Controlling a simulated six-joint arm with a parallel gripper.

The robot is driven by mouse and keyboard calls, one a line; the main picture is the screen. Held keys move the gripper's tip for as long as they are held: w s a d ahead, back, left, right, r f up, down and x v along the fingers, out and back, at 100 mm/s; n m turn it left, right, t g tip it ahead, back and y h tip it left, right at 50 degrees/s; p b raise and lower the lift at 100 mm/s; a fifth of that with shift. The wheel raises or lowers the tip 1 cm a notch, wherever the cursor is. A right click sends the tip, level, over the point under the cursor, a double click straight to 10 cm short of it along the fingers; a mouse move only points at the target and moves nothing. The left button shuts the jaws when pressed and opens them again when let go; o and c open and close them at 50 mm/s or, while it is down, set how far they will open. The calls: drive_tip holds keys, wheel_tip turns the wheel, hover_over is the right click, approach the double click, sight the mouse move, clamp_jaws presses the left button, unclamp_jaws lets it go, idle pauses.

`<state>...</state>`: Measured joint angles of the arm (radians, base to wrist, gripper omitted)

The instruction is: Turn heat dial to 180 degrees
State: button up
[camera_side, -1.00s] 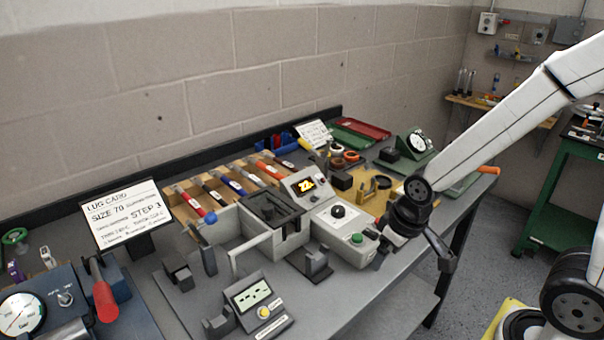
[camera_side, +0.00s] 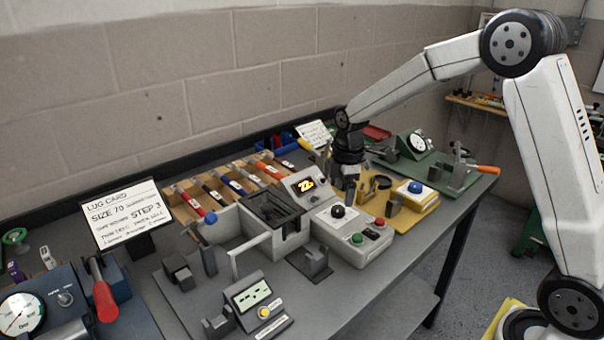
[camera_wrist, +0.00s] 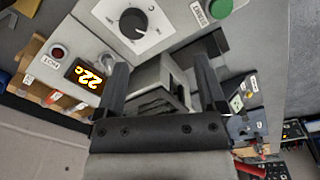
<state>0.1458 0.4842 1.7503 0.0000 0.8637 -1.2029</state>
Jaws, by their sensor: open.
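The heat dial (camera_side: 338,211) is a black round knob on a white scale plate, on top of the grey control box (camera_side: 352,250). In the wrist view the dial (camera_wrist: 133,22) sits at the top, beyond the left finger; its scale figures are too small to read. The orange display (camera_wrist: 88,78) reads about 22 C; it also shows in the side view (camera_side: 306,186). My gripper (camera_side: 346,182) hangs just behind the dial, apart from it. In the wrist view my gripper (camera_wrist: 162,64) is open, with nothing held between its fingers.
A green button (camera_side: 357,239) and a red button (camera_side: 379,222) sit on the box near the dial. The heater well (camera_side: 275,208) stands left. A yellow base with a blue button (camera_side: 415,187) is at right. A tool rack (camera_side: 215,192) lies behind.

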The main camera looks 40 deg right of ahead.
sight(338, 208)
drive_tip(key=shift+w+d+n, duration=0.55)
drive_tip(key=shift+w+n, duration=0.15)
drive_tip(key=shift+w, duration=0.1)
drive_tip(key=shift+w+d+n, duration=0.55)
drive_tip(key=shift+w+n, duration=0.15)
drive_tip(key=shift+w, duration=0.05)
drive_tip(key=shift+f, duration=0.1)
drive_tip(key=shift+f, duration=3.75)
clamp_jaws()
